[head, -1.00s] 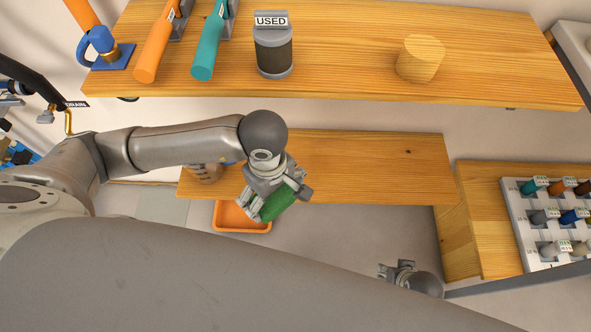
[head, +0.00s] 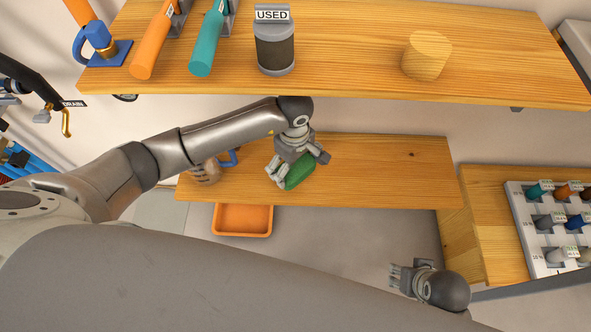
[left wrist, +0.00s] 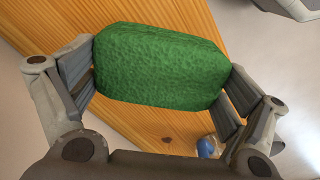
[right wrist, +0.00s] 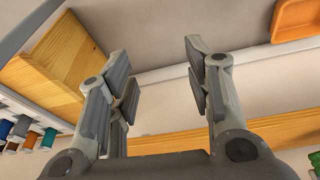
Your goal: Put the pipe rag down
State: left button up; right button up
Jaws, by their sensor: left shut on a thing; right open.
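The pipe rag (head: 299,172) is a green, rounded, textured block. My left gripper (head: 283,172) is shut on it, over the lower wooden shelf in the head view. In the left wrist view the rag (left wrist: 160,66) sits between both fingers, with wood behind it. I cannot tell whether the rag touches the shelf. My right gripper (head: 395,274) is open and empty, low at the right in the head view. Its spread fingers (right wrist: 160,75) also show in the right wrist view.
The lower shelf (head: 385,170) is bare to the right of the rag. An orange tray (head: 242,219) is below. The upper shelf (head: 350,50) holds a USED canister (head: 274,45) and a wooden cylinder (head: 427,57).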

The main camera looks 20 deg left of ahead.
aim_at(296, 171)
pick_arm(q)
jog(key=shift+w+f, duration=0.35)
jog(key=shift+f, duration=0.15)
notch_tip(296, 171, down, 2)
jog(key=shift+f+b, duration=0.2)
jog(key=shift+b, duration=0.2)
jog(key=shift+f, duration=0.25)
pick_arm(e)
jog(key=v, duration=0.3)
jog(key=shift+w+r, duration=0.15)
jog(key=shift+w, duration=0.05)
pick_arm(q)
jog(key=shift+f, duration=0.1)
jog(key=o, duration=0.6)
pick_arm(e)
jog(key=shift+r, duration=0.4)
